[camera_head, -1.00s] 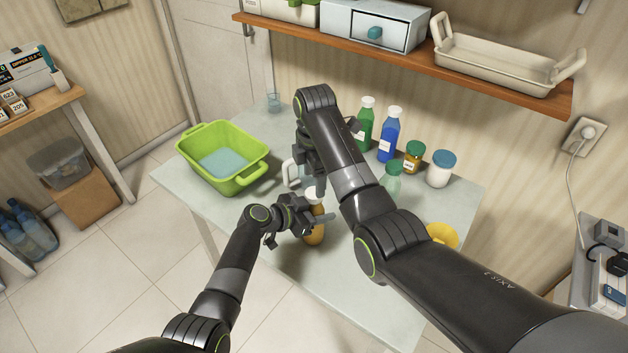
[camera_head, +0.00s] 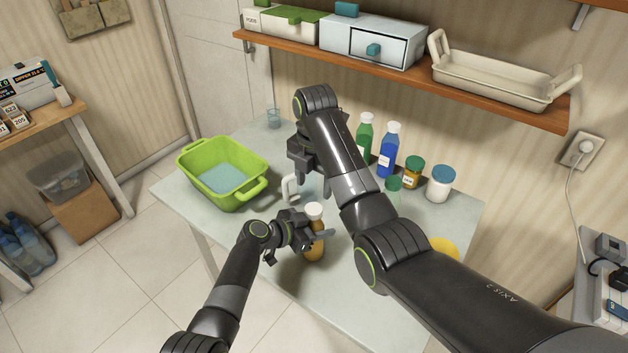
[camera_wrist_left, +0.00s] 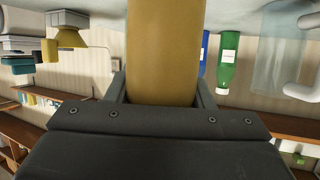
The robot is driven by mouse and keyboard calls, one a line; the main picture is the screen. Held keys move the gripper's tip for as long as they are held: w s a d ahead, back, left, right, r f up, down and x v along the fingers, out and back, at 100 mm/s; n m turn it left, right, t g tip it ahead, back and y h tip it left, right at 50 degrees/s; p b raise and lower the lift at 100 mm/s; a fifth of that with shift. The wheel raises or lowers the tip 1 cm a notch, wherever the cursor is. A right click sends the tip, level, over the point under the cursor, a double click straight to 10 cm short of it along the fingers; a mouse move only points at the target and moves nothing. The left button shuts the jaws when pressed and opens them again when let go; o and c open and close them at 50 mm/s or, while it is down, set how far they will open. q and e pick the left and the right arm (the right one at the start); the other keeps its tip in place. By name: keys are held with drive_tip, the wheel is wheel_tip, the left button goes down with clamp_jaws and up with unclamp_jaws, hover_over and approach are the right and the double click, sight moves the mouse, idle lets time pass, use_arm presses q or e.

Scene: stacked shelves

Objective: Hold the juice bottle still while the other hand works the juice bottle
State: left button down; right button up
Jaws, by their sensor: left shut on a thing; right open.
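The juice bottle (camera_head: 315,250), amber with a white cap (camera_head: 314,210), stands on the table near its front edge. My left gripper (camera_head: 318,235) is shut around its body from the left. In the left wrist view the amber bottle body (camera_wrist_left: 163,50) fills the space between my two fingers (camera_wrist_left: 163,95); its cap is out of that view. My right gripper (camera_head: 312,185) is open and empty, pointing down above and behind the cap, apart from it. My right arm hides part of the table behind.
A green tub (camera_head: 222,172) stands at the table's left. A clear vessel with a white handle (camera_head: 290,188) is behind the juice bottle. Green (camera_head: 364,138) and blue (camera_head: 388,150) bottles and jars (camera_head: 440,183) stand at the back right. A shelf (camera_head: 400,75) overhangs behind.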

sight(314, 208)
drive_tip(key=shift+f, duration=0.1)
drive_tip(key=shift+f, duration=3.95)
drive_tip(key=shift+c, duration=0.3)
drive_tip(key=c, duration=0.9)
drive_tip(key=m, duration=0.6)
drive_tip(key=shift+m, duration=0.3)
drive_tip(key=shift+c, duration=0.2)
drive_tip(key=o, duration=1.1)
